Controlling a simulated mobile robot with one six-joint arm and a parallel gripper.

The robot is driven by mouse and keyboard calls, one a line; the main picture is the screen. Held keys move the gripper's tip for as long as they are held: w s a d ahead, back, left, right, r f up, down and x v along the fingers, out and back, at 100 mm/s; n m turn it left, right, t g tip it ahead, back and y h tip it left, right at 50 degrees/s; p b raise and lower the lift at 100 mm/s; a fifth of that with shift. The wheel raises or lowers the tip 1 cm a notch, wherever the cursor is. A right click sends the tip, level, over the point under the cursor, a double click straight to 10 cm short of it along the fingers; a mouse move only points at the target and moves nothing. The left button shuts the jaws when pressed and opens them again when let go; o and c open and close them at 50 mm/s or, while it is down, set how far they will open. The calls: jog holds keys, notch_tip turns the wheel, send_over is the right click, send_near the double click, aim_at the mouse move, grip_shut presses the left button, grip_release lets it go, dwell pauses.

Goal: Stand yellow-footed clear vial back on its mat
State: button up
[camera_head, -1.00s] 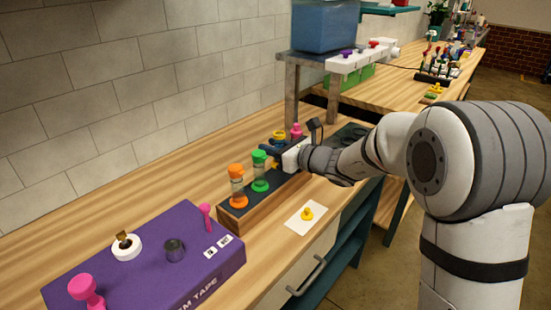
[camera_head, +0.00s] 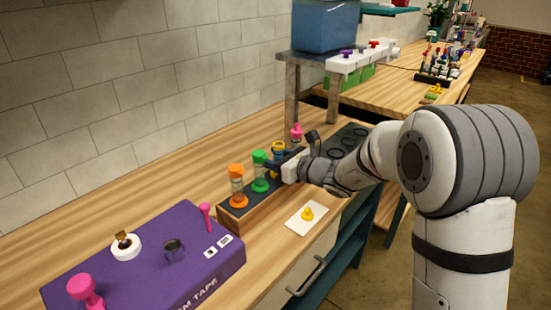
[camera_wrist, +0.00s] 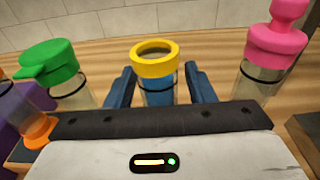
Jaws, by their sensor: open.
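The yellow-ringed clear vial (camera_wrist: 157,75) stands upright in the wrist view between the two blue fingers of my gripper (camera_wrist: 160,88). Its top is open and a dark band runs below the ring; blue shows through its wall. Its foot is hidden. In the head view its yellow ring (camera_head: 278,147) shows just above my gripper (camera_head: 274,167), in the row of vials on the dark-topped wooden rack (camera_head: 232,216). My gripper is open around the vial. Whether its foot touches the rack's dark top cannot be seen.
The green-capped vial (camera_head: 260,172) and orange-capped vial (camera_head: 237,186) stand left of it; the pink-capped vial (camera_head: 296,137) stands right, close to my fingers. A yellow stopper (camera_head: 307,214) sits on a white card (camera_head: 298,225) in front. A purple box (camera_head: 150,255) lies at left.

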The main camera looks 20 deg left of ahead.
jog(key=shift+r, duration=0.2)
jog(key=v, duration=1.2)
jog(key=s+d+f+n+g+h, duration=0.2)
jog(key=s+d+n+g+h, duration=0.15)
jog(key=s+n, duration=0.3)
jog(key=s+d+f+n+g+h, duration=0.2)
jog(key=s+d+n, duration=0.2)
jog(key=s+n, duration=0.3)
jog(key=s+d+n+h, duration=0.3)
jog(key=d, duration=0.3)
jog(key=s+d+f+n+t+h, duration=0.1)
jog(key=s+d+n+h, duration=0.2)
jog(key=d, duration=0.3)
jog(key=s+d+f+n+h, duration=0.1)
jog(key=s+d+n+h, duration=0.2)
jog(key=d, duration=0.3)
jog(key=shift+s+d+h, duration=0.2)
jog(key=shift+s+h, duration=0.15)
